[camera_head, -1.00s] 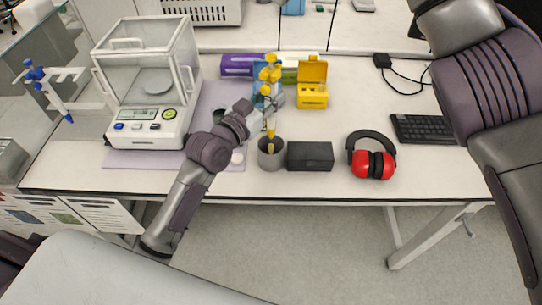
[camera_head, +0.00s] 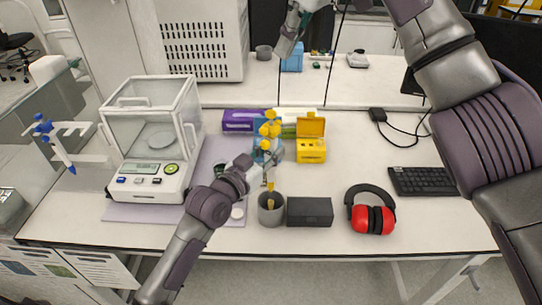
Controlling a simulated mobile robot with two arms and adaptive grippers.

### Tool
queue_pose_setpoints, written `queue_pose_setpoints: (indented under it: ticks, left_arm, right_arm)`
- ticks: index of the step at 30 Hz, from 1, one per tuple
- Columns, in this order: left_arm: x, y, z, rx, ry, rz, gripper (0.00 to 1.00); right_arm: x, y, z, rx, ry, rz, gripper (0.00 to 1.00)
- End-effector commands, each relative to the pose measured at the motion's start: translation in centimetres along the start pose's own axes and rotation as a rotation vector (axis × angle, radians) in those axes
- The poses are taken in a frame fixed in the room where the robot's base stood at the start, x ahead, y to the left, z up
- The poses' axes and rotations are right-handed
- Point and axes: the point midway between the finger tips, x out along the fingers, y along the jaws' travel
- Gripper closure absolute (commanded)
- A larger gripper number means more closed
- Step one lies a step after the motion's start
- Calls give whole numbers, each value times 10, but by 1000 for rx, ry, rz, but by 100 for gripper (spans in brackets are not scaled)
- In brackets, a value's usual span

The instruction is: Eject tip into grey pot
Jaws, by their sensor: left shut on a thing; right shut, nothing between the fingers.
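The grey pot (camera_head: 270,216) stands near the front edge of the table, left of a dark box. My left gripper (camera_head: 266,166) is shut on a yellow pipette (camera_head: 269,130) and holds it roughly upright above the pot. The pipette's yellow lower end (camera_head: 270,202) shows at the pot's mouth; I cannot tell how deep it is or whether it touches the rim. The gripper partly hides the pipette's middle. My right gripper (camera_head: 285,47) is shut and empty at the top of the view, far from the pot.
A dark box (camera_head: 310,212) stands close right of the pot, then red earmuffs (camera_head: 372,210) and a keyboard (camera_head: 424,181). A glass-cased balance (camera_head: 150,140) stands left. A yellow tip box (camera_head: 311,149) is open behind. A pipette stand (camera_head: 80,127) is far left.

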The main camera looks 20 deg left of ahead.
Motion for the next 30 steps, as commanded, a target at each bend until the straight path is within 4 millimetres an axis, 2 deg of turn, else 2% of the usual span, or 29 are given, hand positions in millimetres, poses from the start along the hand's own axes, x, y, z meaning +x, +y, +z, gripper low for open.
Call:
queue_pose_setpoints:
  ticks: [1,18,30]
  left_arm:
    - [0,0,-10,1,2,0,100]
    - [0,0,-54,1,1,0,100]
    - [0,0,-55,0,2,0,100]
  right_arm:
    - [-8,0,-4,0,0,0,100]
    - [-50,0,-21,0,0,0,100]
    - [-50,0,-21,0,0,0,100]
